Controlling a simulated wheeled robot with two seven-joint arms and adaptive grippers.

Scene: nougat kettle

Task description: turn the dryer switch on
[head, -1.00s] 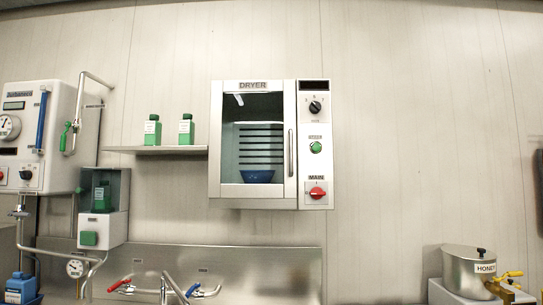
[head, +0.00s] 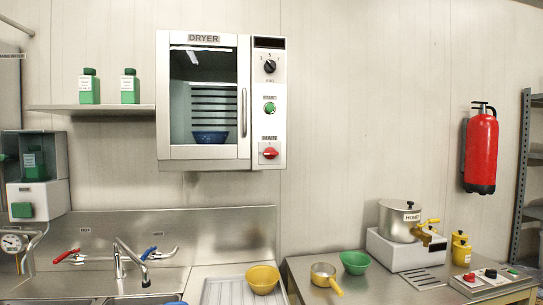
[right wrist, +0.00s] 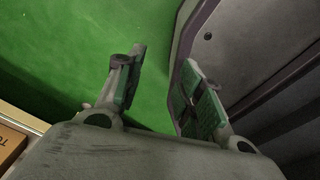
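The dryer (head: 204,101) is a steel cabinet on the wall in the head view, with a closed glass door and a blue bowl (head: 210,137) inside. Its right-hand panel carries a black dial (head: 270,66), a green button (head: 269,107) and, at the bottom, a red switch (head: 270,153) labelled MAIN. My right gripper (right wrist: 168,85) shows in the right wrist view with its two fingers apart and nothing between them. It is over a green surface, and the dryer is not in that view. My left gripper is in neither current view.
A red fire extinguisher (head: 481,150) hangs at right. The wall right of the dryer is bare.

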